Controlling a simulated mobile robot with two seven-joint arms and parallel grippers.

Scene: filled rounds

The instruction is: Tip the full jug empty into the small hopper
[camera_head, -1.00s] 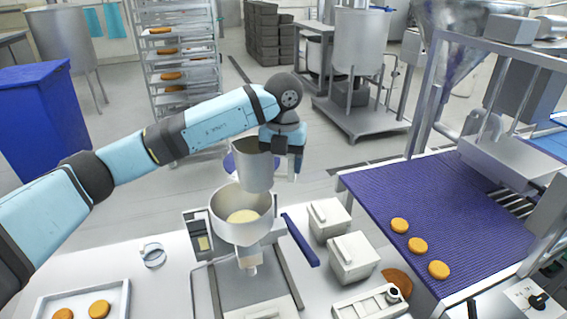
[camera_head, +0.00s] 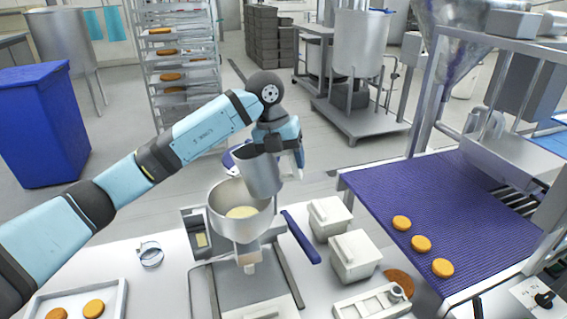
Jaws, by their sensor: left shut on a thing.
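My left gripper (camera_head: 278,140) is shut on a grey metal jug (camera_head: 261,175) and holds it above the right rear rim of the small hopper. The jug is tilted a little, and its inside is hidden from this side. The small hopper (camera_head: 232,222) is a round metal bowl on a stand on the white table. A pale yellow filling (camera_head: 242,212) lies in the bottom of its bowl. No stream shows between jug and hopper. My right gripper is not in view.
White lidded boxes (camera_head: 352,254) stand right of the hopper, with a blue bar (camera_head: 300,237) between. A purple conveyor (camera_head: 440,200) carrying several round biscuits (camera_head: 421,244) is at right. A tray (camera_head: 118,300) with rounds sits at front left.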

